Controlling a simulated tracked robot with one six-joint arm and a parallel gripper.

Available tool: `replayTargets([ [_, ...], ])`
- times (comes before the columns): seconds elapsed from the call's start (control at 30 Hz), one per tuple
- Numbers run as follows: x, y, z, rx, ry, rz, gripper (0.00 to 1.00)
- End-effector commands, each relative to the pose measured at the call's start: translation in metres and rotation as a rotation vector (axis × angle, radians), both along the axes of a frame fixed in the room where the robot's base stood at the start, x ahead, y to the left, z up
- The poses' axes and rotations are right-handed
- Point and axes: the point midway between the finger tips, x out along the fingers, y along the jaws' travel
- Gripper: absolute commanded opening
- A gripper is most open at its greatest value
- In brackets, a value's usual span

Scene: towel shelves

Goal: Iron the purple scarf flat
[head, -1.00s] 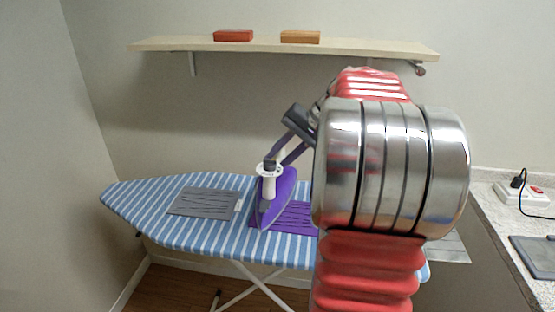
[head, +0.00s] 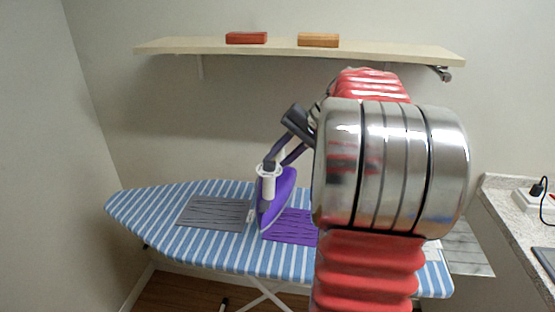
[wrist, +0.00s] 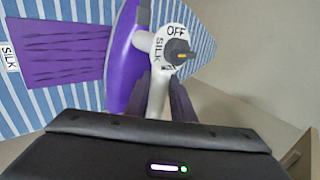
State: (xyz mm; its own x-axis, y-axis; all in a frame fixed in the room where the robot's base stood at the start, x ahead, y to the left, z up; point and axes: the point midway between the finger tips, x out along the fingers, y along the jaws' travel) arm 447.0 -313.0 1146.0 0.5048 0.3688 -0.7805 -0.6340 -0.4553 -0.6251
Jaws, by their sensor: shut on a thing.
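The purple scarf (head: 291,228) lies on the striped ironing board (head: 140,208) with dark wrinkle lines across it. It also shows in the wrist view (wrist: 65,55), beside a small "SILK" tag (wrist: 10,57). My gripper (head: 283,155) is shut on the white handle of the purple iron (head: 280,197). The iron is tilted at the scarf's left edge and hides part of it; I cannot tell whether it touches. In the wrist view my gripper's dark fingers (wrist: 160,98) flank the handle, below a dial (wrist: 177,50) marked "OFF" and "SILK"; its setting is unclear.
A grey wrinkled cloth (head: 213,212) lies on the board left of the iron. A wall shelf (head: 280,50) holds a red box (head: 246,38) and an orange box (head: 318,40). A counter (head: 507,222) with a power strip stands at the right. My arm hides the board's right part.

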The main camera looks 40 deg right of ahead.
Motion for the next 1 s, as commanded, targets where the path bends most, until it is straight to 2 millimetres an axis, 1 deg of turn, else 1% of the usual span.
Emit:
replayTargets([
  [0.17, 0.001, 0.0, -0.006, -0.001, -0.003, 0.0, 0.0],
  [0.63, 0.001, 0.0, -0.041, 0.0, -0.003, -0.001, 0.0],
  [0.8, 0.001, 0.0, -0.047, -0.001, -0.003, 0.0, 0.0],
  [1.0, 0.001, 0.0, -0.047, -0.002, -0.004, 0.001, 0.0],
])
